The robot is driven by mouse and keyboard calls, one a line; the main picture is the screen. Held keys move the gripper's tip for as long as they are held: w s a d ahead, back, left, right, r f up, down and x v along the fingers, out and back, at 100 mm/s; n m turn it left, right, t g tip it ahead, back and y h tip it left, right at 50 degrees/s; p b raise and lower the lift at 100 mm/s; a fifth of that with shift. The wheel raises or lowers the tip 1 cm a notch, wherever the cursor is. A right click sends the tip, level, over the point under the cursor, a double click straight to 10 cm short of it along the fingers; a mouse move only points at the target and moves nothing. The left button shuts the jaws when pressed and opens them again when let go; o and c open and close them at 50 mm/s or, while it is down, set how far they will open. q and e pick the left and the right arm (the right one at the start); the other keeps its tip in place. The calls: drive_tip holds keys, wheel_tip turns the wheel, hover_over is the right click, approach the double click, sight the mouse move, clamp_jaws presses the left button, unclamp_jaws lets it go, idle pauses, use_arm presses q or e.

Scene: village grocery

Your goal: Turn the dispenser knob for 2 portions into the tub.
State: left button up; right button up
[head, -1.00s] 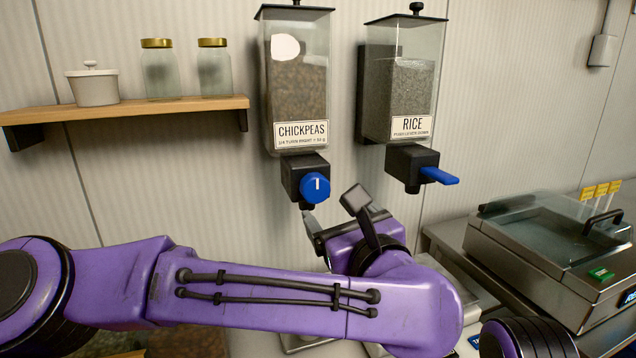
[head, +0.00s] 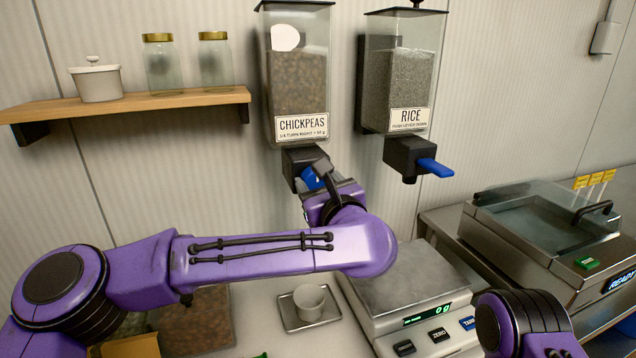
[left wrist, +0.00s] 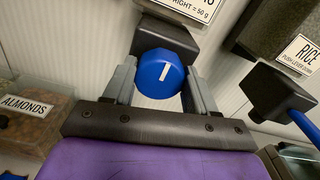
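The chickpeas dispenser (head: 297,85) hangs on the wall, with a blue round knob (head: 311,179) on its black outlet block. My left gripper (head: 312,182) is at the knob and partly covers it in the head view. In the left wrist view the knob (left wrist: 160,74) sits between my two grey fingers, its white mark near upright and slightly tilted. The fingers are apart at its sides; a narrow gap seems to show. A small white tub (head: 309,301) stands on a metal tray (head: 295,323) below. My right gripper is out of view.
A rice dispenser (head: 397,90) with a blue lever (head: 434,167) hangs to the right. A scale (head: 410,283) reading 0 g stands right of the tub. A glass-lidded metal machine (head: 545,235) is further right. A shelf (head: 130,105) holds jars at the left.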

use_arm(q)
drive_tip(key=shift+m, duration=0.3)
drive_tip(key=m, duration=0.3)
drive_tip(key=shift+r+m, duration=0.15)
drive_tip(key=shift+m, duration=0.15)
drive_tip(key=m, duration=0.4)
drive_tip(key=shift+d+m+p, duration=0.1)
drive_tip(key=shift+m+p, duration=0.2)
drive_tip(key=shift+d+m+p, duration=0.1)
drive_tip(key=shift+m+p, duration=1.7)
drive_tip(key=shift+m, duration=2.7)
drive_tip(key=shift+f, duration=0.2)
drive_tip(key=o, duration=1.1)
drive_tip(key=shift+c, duration=0.2)
